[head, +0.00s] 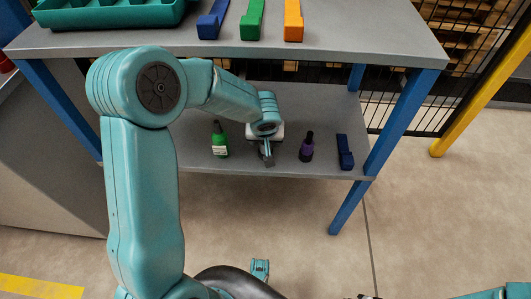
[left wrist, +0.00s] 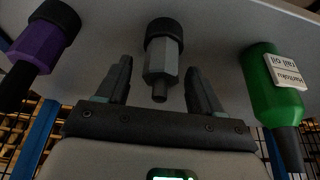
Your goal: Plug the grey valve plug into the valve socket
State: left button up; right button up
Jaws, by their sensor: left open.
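A grey item with a black ribbed end and a narrow dark tip, which looks like the grey valve plug (left wrist: 162,62), is on the lower shelf in the left wrist view. My left gripper (left wrist: 158,68) is open, with one finger on each side of it and visible gaps between. In the head view my left gripper (head: 267,157) is low over the lower shelf and largely hides the plug. I cannot make out a valve socket in either view.
A green oil bottle (head: 220,140) stands left of my left gripper and a purple plug-like item (head: 306,147) right of it. A blue block (head: 344,152) lies farther right.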

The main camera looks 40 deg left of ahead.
pick_arm(q)
jog(key=c, duration=1.1)
jog(key=shift+o, duration=0.2)
notch_tip(320, 180, up, 3)
jog(key=shift+r+p, duration=0.2)
jog(key=shift+p, duration=0.55)
jog(key=shift+s+d+r, duration=0.1)
jog(key=shift+s+d, duration=0.1)
jog(key=s+d+b, duration=0.2)
jog(key=s+d, duration=0.2)
jog(key=s, duration=0.3)
jog(key=s+d+b, duration=0.1)
jog(key=s+d, duration=0.4)
jog(key=s, duration=0.3)
jog(key=shift+b, duration=0.35)
